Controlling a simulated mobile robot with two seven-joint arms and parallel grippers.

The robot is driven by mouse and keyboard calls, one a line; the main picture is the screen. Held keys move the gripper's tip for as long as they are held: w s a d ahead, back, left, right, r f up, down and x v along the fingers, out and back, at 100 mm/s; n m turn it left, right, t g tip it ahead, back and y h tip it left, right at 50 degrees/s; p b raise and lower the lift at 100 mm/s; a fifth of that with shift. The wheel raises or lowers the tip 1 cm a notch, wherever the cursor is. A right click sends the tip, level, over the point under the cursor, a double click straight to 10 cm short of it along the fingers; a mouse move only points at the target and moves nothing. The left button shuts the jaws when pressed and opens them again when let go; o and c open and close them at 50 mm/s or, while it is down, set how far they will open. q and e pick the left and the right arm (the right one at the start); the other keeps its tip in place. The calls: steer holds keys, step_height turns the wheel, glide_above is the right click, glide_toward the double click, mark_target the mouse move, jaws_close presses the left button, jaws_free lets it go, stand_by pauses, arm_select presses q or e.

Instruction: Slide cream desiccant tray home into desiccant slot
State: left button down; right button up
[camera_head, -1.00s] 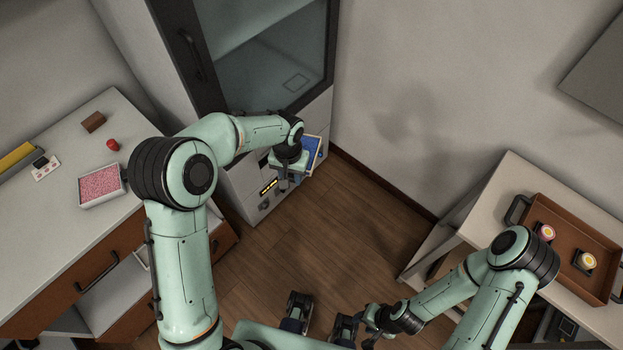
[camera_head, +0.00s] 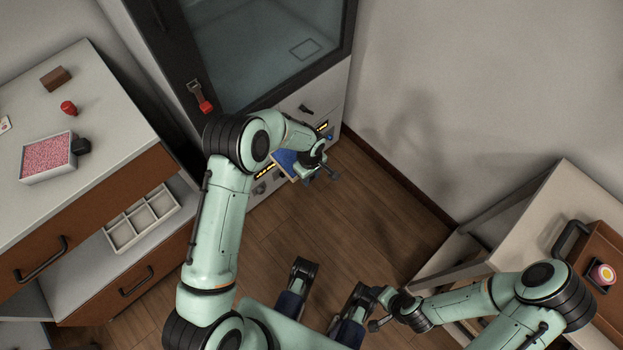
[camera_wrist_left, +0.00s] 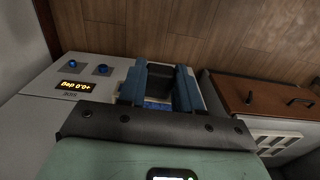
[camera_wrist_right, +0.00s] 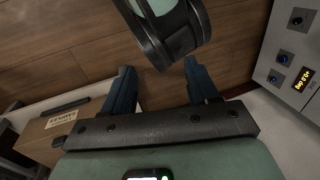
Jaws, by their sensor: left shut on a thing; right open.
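A cream-edged tray with a blue surface (camera_head: 284,160), apparently the desiccant tray, is at the cabinet's lower front, partly hidden by my left arm. My left gripper (camera_head: 314,166) is shut on it from the room side. In the left wrist view, the fingers (camera_wrist_left: 160,85) flank a dark block, with a blue and pale strip of the tray (camera_wrist_left: 152,106) below. The desiccant slot cannot be made out, nor whether the tray is inside it. My right gripper (camera_head: 378,318) is low over the floor; in the right wrist view its fingers (camera_wrist_right: 161,76) are apart and empty.
The tall cabinet (camera_head: 265,45) has a glass door above a pale panel with lit displays and knobs. A counter (camera_head: 100,110) with a pink-filled box (camera_head: 48,157) stands left. A table with a brown tray (camera_head: 608,248) stands right. The floor (camera_head: 375,190) between is open.

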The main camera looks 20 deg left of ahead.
mark_target(287, 153)
arm_select(q)
steer(key=shift+f, duration=0.25)
steer(key=shift+r, duration=0.1)
arm_select(e)
steer(key=shift+w+f, duration=0.1)
steer(key=shift+w, duration=0.05)
arm_select(q)
steer(key=shift+w+a, duration=0.1)
steer(key=a, duration=0.1)
steer(key=w+a+b, duration=0.1)
steer(key=a, duration=0.1)
steer(key=shift+w, duration=0.15)
steer(key=shift+w+a+b, duration=0.2)
steer(key=shift+a, duration=0.3)
steer(key=shift+w+a+b, duration=0.15)
steer(key=shift+w+a, duration=0.05)
steer(key=shift+a, duration=0.25)
arm_select(e)
steer(key=shift+w+d+f+t+h, duration=0.15)
steer(key=shift+w+d+f+t, duration=0.15)
steer(key=shift+w+f, duration=0.3)
steer(key=shift+w+d+f+t+h, duration=0.2)
steer(key=shift+w+d+f, duration=0.2)
steer(key=shift+w, duration=0.35)
steer(key=shift+f, duration=0.1)
